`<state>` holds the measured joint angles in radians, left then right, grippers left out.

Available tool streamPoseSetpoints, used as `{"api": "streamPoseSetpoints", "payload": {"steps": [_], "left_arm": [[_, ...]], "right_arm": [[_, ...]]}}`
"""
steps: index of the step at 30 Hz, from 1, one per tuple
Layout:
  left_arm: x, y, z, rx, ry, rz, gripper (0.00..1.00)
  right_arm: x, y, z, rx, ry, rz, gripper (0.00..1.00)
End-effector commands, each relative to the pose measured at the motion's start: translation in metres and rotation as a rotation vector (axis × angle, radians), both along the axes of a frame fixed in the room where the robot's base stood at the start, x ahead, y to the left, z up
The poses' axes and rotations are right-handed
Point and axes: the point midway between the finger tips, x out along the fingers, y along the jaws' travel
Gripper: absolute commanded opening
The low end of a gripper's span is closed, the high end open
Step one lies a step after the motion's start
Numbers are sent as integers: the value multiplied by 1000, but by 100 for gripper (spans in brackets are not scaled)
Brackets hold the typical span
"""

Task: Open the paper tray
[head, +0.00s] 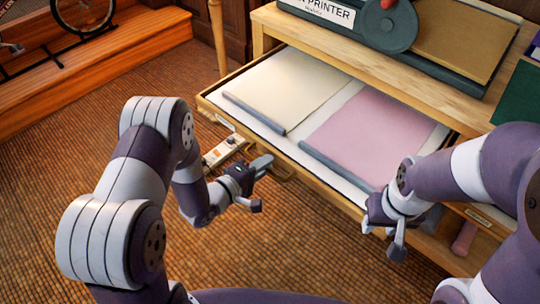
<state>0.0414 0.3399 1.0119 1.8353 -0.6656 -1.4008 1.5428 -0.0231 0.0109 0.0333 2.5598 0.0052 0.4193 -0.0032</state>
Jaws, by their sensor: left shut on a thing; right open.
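The paper tray (330,180) is a wide wooden drawer, standing pulled out from under the bench top. A cream sheet (290,83) and a pink sheet (370,133) lie inside it, each with a grey bar along its front edge. A brass handle (284,172) is on the tray's front. My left gripper (262,180) is shut at this handle; its fingers partly hide the grip. My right gripper (382,228) is open, close to the front of the tray at its right end, and I cannot tell whether it touches.
A dark green printer (385,35) with a round grey wheel stands on the bench top (440,100). A small labelled plate (480,217) is on the bench front at right. A white strip (222,152) lies below the tray's left side.

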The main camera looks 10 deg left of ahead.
Motion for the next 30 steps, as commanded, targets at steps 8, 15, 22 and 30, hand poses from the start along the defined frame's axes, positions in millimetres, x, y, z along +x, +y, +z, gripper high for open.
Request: {"api": "streamPoseSetpoints", "payload": {"steps": [8, 15, 22, 30], "left_arm": [[-4, 3, -1, -1, 3, 4, 0], [-4, 3, -1, -1, 3, 4, 29], [-4, 2, 0, -1, 2, 2, 29], [-25, 19, 9, -3, 4, 7, 29]], "right_arm": [[0, 0, 1, 0, 0, 0, 43], [0, 0, 1, 0, 0, 0, 43], [0, 0, 1, 0, 0, 0, 43], [0, 0, 14, 0, 0, 0, 43]]}}
